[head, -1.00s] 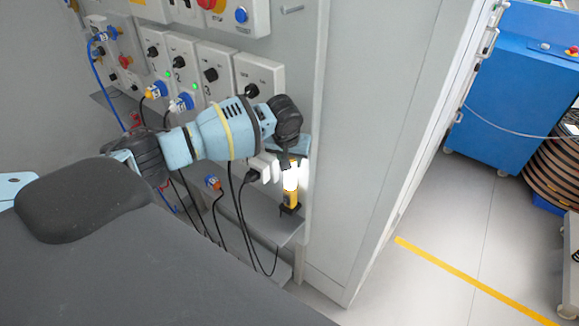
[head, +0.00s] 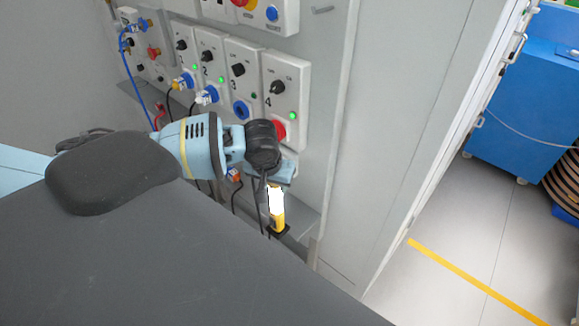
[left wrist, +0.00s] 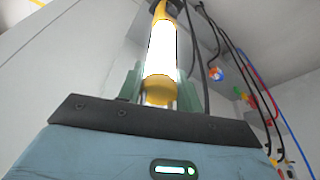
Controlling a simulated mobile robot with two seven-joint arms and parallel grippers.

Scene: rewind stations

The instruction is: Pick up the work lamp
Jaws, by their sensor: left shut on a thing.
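The work lamp (head: 278,217) is a yellow stick with a bright white lit section and a dark end piece at the bottom. It hangs upright below my left gripper (head: 268,184), in front of the shelf by the panel. In the left wrist view, the lamp (left wrist: 161,55) stands between the two greenish fingers of my left gripper (left wrist: 161,88), which is shut on its yellow end. The wrist hides part of the grip in the head view. I cannot tell whether the lamp's lower end touches anything. My right gripper is not in view.
A wall panel with numbered socket boxes (head: 286,100) stands behind the arm, with plugs and cables. A grey shelf (head: 308,218) runs below it. A grey cabinet side (head: 395,130) rises at right. Beyond is open floor with a yellow line (head: 470,280) and a blue cabinet (head: 525,110).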

